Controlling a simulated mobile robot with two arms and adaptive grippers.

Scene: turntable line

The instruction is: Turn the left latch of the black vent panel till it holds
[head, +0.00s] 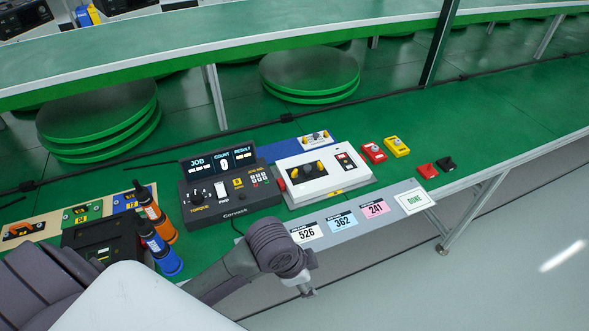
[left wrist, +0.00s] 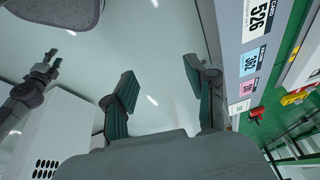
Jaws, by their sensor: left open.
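A white unit (head: 300,192) on the green bench carries a black plate (head: 308,174) with two yellow knobs. I cannot tell whether this plate is the black vent panel. My left gripper (head: 307,290) hangs in front of the bench edge, apart from the unit. In the left wrist view my left gripper (left wrist: 160,70) is open and empty, with bare floor between its fingers. The white unit shows partly at the right edge there. My right gripper (left wrist: 50,62) shows small at the left of the left wrist view; its opening is too small to judge.
A black job console (head: 232,192) stands left of the white unit. Orange (head: 158,218) and blue (head: 158,250) tools stand further left. A ledge with number cards (head: 342,222) runs along the front edge. Red and yellow blocks (head: 397,147) lie to the right.

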